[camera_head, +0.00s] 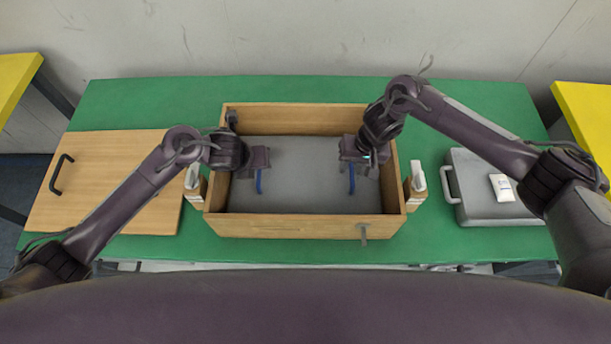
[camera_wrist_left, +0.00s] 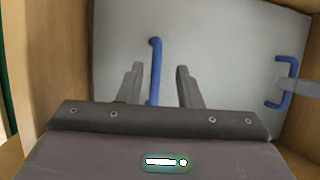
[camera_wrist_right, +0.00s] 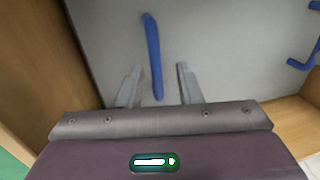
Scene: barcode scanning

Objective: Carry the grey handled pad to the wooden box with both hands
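The grey pad (camera_head: 305,180) lies flat inside the wooden box (camera_head: 290,226). It has two blue handles, one at the left (camera_head: 259,185) and one at the right (camera_head: 351,184). My left gripper (camera_head: 260,168) is over the left handle. In the left wrist view its open fingers (camera_wrist_left: 159,70) stand on either side of that handle (camera_wrist_left: 156,62), with gaps. My right gripper (camera_head: 353,163) is over the right handle. In the right wrist view its open fingers (camera_wrist_right: 159,70) straddle that handle (camera_wrist_right: 152,50), with gaps. The head view partly hides both sets of fingers.
A wooden board (camera_head: 110,190) with a black handle lies left of the box. A grey case (camera_head: 490,205) with a small white packet (camera_head: 502,187) lies to the right. The box walls stand close around both grippers. Green table (camera_head: 160,92) is bare behind the board.

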